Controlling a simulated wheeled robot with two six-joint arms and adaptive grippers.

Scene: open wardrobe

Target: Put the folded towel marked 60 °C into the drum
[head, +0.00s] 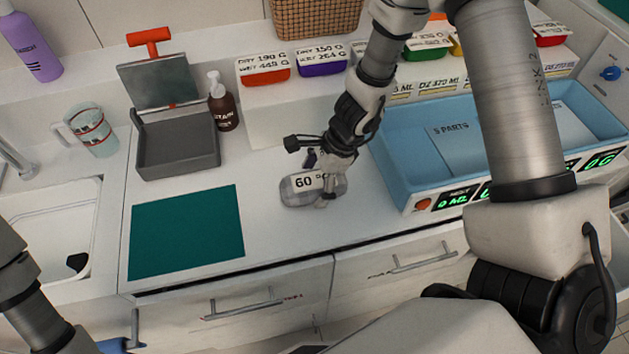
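The folded towel (298,197) is a small grey bundle with a white label reading 60 °C. It is at the counter's middle, right of a green mat. My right gripper (316,178) reaches down over it with its fingers spread, one in front of the towel and one behind. The front finger covers the right part of the label. I cannot tell whether the fingers touch the towel. My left arm shows at the lower left, but its gripper is out of view. No drum is visible.
The green mat (186,232) lies on the white counter (285,240). A grey press-like box (178,155), brown bottle (223,108) and striped mug (92,130) stand behind it. A blue tray (400,150) with displays stands right of the towel. A sink (50,225) is at left.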

